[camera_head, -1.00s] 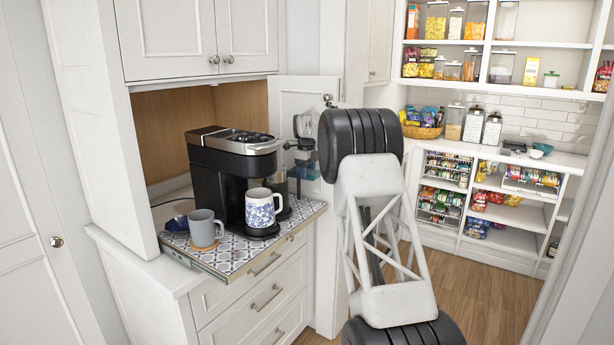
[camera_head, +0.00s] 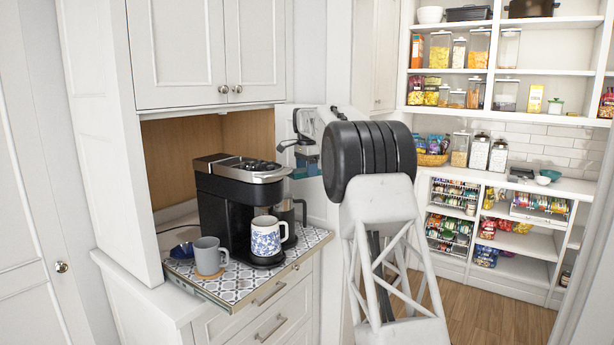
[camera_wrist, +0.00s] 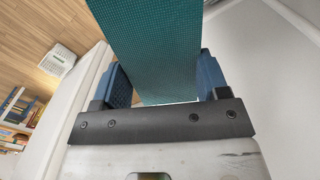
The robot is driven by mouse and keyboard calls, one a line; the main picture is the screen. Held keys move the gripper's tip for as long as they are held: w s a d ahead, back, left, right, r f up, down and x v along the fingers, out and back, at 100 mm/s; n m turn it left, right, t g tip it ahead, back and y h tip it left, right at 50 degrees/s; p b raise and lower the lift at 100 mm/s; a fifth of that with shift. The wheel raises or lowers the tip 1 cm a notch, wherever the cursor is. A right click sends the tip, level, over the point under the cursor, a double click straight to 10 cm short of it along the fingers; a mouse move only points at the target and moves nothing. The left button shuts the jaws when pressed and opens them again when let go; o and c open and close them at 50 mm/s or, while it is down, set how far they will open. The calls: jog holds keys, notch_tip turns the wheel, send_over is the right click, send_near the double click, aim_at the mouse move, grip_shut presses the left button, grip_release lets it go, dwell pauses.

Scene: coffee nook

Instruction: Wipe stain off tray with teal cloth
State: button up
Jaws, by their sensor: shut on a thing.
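My gripper (camera_wrist: 162,78) is shut on the teal cloth (camera_wrist: 155,45), which spans between its two blue fingers in the wrist view. In the head view my gripper is partly hidden behind my arm, right of the coffee machine and above the tray's height. A small teal patch of the cloth (camera_head: 310,173) shows there. The tray (camera_head: 215,288) is a pulled-out patterned board on the drawer cabinet. The cloth is apart from it. I cannot make out a stain on the tray's visible surface.
A black coffee machine (camera_head: 225,210) stands on the tray, with a blue-patterned white mug (camera_head: 265,236) at its front. A grey mug (camera_head: 207,256) sits on a coaster at the tray's left. A dark blue bowl (camera_head: 181,249) is behind it. Pantry shelves (camera_head: 500,180) stand at the right.

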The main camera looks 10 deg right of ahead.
jog(key=s+d+f+n, duration=0.1)
jog(key=s+f+n, duration=0.1)
jog(key=s+n, duration=0.6)
jog(key=s+a+f+m, duration=0.2)
jog(key=s+f, duration=0.5)
jog(key=f, duration=0.3)
jog(key=s+a+f+m, duration=0.2)
jog(key=s+f, duration=0.6)
jog(key=f, duration=0.2)
jog(key=s+a+r+m, duration=0.1)
jog(key=s+a+m, duration=0.1)
jog(key=a, duration=0.6)
jog(key=s+a+r+m, duration=0.2)
jog(key=s+a+m, duration=0.1)
jog(key=a, duration=0.5)
jog(key=s+a+r+m, duration=0.2)
jog(key=s+a+m, duration=0.1)
jog(key=a, duration=0.6)
jog(key=shift+s, duration=0.15)
